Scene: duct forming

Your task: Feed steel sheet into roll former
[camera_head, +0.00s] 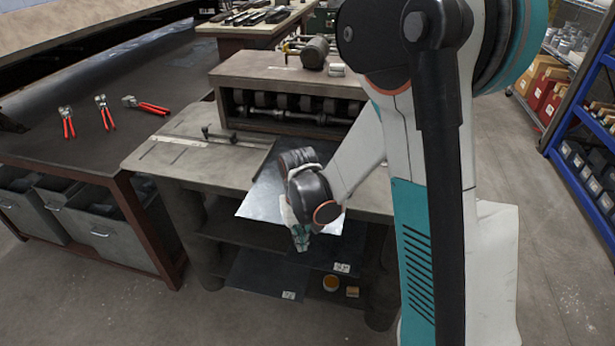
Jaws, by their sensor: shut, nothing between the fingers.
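A thin shiny steel sheet (258,205) lies on the feed table (205,160) of the roll former (295,72). Its near end juts out past the table's front edge, and its far part runs back towards the rollers. My gripper (301,242) points down over the sheet's near right part, shut and empty. My wrist and forearm hide the right side of the sheet. Whether the fingers touch the sheet cannot be told. A row of dark rollers (290,104) sits under the machine's top; whether the sheet reaches them is hard to see.
A bench (60,150) at the left bears several red-handled pliers (67,121). Shelves under the feed table hold dark sheets (265,275) and a small orange tin (330,283). A blue rack (580,140) stands at the right. The floor between is clear.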

